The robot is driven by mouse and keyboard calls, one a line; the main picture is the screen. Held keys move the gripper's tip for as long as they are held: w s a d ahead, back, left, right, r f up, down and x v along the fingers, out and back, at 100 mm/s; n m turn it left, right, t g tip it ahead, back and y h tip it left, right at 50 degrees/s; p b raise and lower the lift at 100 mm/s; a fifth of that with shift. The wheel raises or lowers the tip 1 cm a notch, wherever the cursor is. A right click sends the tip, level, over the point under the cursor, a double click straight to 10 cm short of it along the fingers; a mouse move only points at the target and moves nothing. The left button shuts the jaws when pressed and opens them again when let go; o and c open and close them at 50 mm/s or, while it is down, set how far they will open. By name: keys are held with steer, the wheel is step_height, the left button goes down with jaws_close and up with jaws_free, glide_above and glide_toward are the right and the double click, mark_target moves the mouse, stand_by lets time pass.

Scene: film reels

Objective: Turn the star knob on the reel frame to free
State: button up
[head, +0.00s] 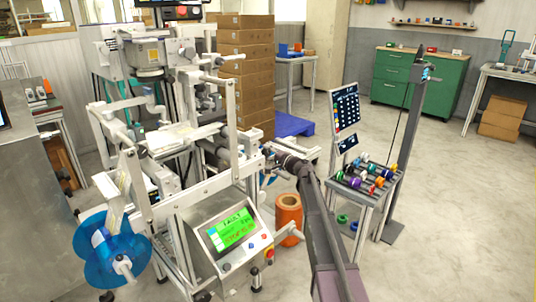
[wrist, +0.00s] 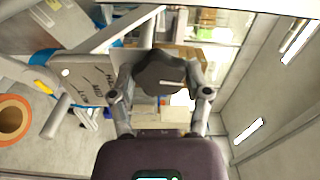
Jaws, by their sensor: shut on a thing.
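The star knob (wrist: 160,72) is a dark grey lobed knob in the upper middle of the wrist view. My gripper (wrist: 165,88) has one finger on each side of it and is shut on it. A pale plate with dark markings (wrist: 92,82) sits just left of the knob; its lettering is too small to read surely. In the head view my gripper (head: 271,153) is at the right side of the grey reel frame (head: 205,190). The knob cannot be made out there, and its setting is unclear.
An orange roll (head: 289,212) stands on the floor below my arm. A panel with a green screen (head: 232,229) fronts the frame, and a blue reel (head: 95,262) hangs at its left. A stand with coloured parts (head: 362,190) is right of my arm. Open floor lies farther right.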

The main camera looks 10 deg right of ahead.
steer(key=shift+w+n, duration=0.15)
steer(key=shift+n, duration=0.35)
steer(key=o, duration=1.2)
steer(key=shift+c, duration=0.2)
steer(key=shift+s, duration=0.2)
steer(key=v, duration=1.1)
steer(key=shift+s+d, duration=0.25)
steer(key=shift+d, duration=0.05)
